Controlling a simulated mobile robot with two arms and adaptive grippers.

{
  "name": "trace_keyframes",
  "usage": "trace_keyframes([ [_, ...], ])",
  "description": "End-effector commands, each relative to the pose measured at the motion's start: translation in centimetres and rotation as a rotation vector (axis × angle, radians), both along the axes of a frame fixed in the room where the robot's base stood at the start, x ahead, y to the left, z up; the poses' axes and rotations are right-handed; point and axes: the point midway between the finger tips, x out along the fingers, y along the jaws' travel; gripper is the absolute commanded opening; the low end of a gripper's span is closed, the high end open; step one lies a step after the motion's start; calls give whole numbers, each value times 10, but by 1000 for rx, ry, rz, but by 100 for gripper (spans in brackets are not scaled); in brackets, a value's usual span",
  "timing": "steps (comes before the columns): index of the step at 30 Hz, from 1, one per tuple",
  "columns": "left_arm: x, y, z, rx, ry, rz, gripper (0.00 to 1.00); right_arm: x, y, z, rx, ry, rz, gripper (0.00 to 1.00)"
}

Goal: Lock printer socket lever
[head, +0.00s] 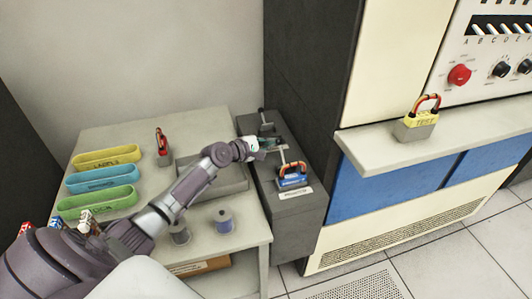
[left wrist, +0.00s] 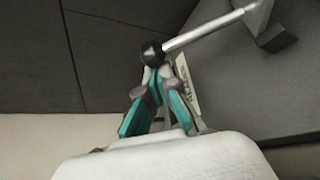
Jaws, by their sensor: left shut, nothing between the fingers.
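The socket box (head: 294,216) is dark grey and stands beside the table, with a small white label on its front part. A blue plug (head: 292,181) with red and orange wires sits on it. A metal lever (head: 283,154) rises close to the plug. My left gripper (head: 274,143) is over the box at the lever. In the left wrist view, a silver lever rod (left wrist: 205,29) ends in a black knob (left wrist: 152,50). The shut fingertips (left wrist: 153,75) are right at the knob; I cannot tell whether they touch it. My right gripper is out of view.
A second lever (head: 262,115) stands farther back on the box. The table (head: 237,225) bears yellow, blue and green trays (head: 101,179), a grey tray, spools (head: 223,220) and a red-wired plug (head: 162,145). A yellow plug (head: 418,122) stands on the shelf at right.

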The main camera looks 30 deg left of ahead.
Motion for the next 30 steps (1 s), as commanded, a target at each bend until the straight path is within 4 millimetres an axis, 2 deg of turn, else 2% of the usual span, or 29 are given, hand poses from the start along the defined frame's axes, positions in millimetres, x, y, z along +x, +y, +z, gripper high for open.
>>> trace_keyframes([
  [7, -4, -11, 13, 179, -156, -2, 0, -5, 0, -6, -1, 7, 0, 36],
  [15, -15, -24, 26, 375, -321, -1, 0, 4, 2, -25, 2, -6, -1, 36],
  [21, -24, -33, 33, 504, -428, -2, 0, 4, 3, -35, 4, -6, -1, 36],
  [30, -33, -44, 39, 537, -456, 0, 0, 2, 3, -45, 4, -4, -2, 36],
])
